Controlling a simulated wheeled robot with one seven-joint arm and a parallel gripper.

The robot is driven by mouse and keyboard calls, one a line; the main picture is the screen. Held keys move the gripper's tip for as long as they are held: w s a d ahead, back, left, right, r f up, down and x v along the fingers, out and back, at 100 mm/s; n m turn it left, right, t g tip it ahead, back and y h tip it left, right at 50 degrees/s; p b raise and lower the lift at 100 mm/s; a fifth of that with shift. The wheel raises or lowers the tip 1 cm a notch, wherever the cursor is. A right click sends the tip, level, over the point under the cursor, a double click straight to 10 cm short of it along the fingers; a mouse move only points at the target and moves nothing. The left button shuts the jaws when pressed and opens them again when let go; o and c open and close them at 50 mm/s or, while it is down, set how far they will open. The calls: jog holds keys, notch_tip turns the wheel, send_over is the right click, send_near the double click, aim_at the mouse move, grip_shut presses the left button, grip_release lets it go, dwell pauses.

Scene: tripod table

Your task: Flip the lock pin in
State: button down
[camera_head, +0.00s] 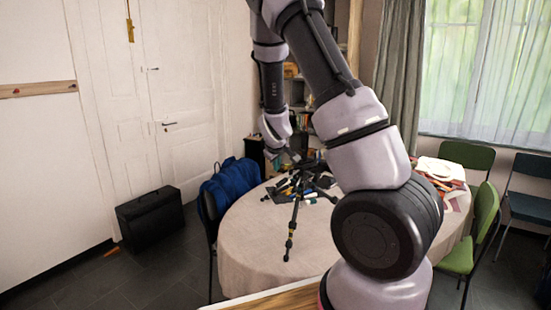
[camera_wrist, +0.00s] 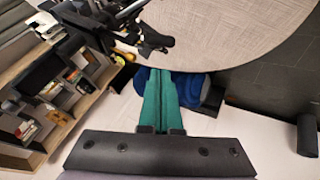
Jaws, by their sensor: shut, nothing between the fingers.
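The black tripod (camera_head: 297,198) stands on the round table, with one leg reaching toward the table's near edge. Part of it also shows at the upper left of the wrist view (camera_wrist: 128,22). The lock pin is too small to make out in either view. My gripper (camera_wrist: 163,74) shows green fingers pressed together, with nothing between them. In the wrist view the fingertips lie below and to the right of the tripod parts, apart from them in the picture. In the head view my gripper (camera_head: 288,158) is by the tripod's top, and contact cannot be told.
The round cloth-covered table (camera_head: 250,240) bears tools beside the tripod and papers at the right. A chair with a blue jacket (camera_head: 232,188) stands at its left. Green chairs (camera_head: 486,212) stand at the right. A black case (camera_head: 150,217) is on the floor. Shelves (camera_wrist: 60,100) stand behind.

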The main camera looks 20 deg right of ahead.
jog(key=v, duration=0.6)
jog(key=shift+s, duration=0.1)
dwell(0.5)
jog(key=s+a+r+m+y, duration=0.2)
jog(key=s+a+r+m, duration=0.1)
jog(key=s+r, duration=0.8)
jog(key=s+a+r+m+y, duration=0.2)
jog(key=s+r+m, duration=0.3)
jog(key=s+r, duration=0.6)
jog(key=s, duration=0.6)
jog(key=shift+s+a+m+y, duration=0.35)
jog(key=shift+a+m+y, duration=0.05)
